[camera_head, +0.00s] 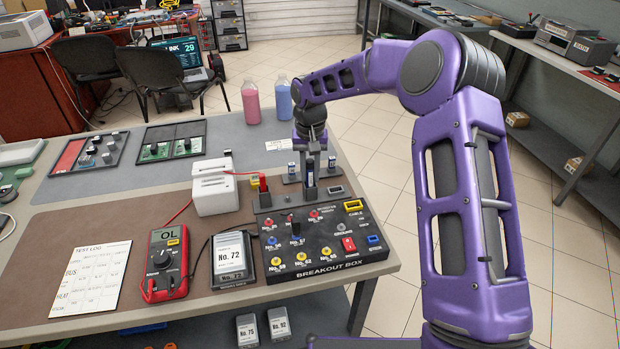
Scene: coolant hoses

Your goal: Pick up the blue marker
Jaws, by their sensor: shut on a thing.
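My gripper (311,168) points straight down over the small dark stand behind the breakout box (330,245). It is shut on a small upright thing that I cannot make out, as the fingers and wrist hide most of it. Two small dark and pale cylinders stand beside it, one on the left (291,171) and one on the right (332,164). I cannot pick out a blue marker for certain in this view.
A white box (214,187) stands left of the gripper. A pink bottle (250,102) and a blue bottle (283,98) stand behind. A red multimeter (164,264) and a No. 72 box (232,260) lie in front.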

